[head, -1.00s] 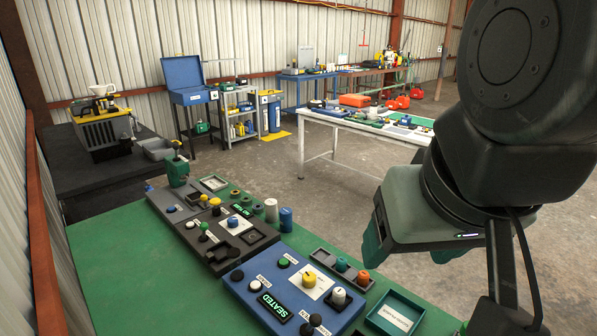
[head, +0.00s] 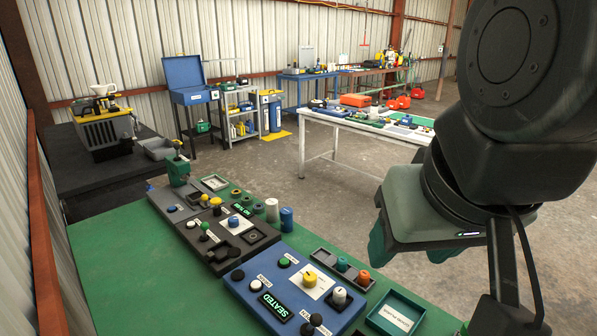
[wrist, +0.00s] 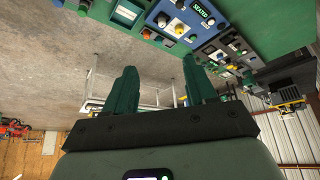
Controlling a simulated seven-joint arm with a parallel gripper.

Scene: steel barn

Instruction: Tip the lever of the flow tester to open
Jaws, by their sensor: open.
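Several testers stand in a row on the green bench top. The nearest is a blue panel (head: 262,287) with a lit display reading SEATED, knobs and small levers; it also shows in the wrist view (wrist: 180,24). Behind it is a dark grey panel (head: 208,258) with a smaller green display, several knobs and short levers. At the far end a green device (head: 178,170) with a thin upright part stands on a grey base. The labels are too small to tell which is the flow tester. My gripper (wrist: 160,78) is open and empty, right of the bench, apart from all panels.
A white cylinder (head: 271,210) and a blue cylinder (head: 286,219) stand beside the dark panel. A small grey tray (head: 318,256) and a green tray (head: 396,313) lie right of the blue panel. The bench's left side (head: 125,260) is clear. A white table (head: 345,135) stands beyond.

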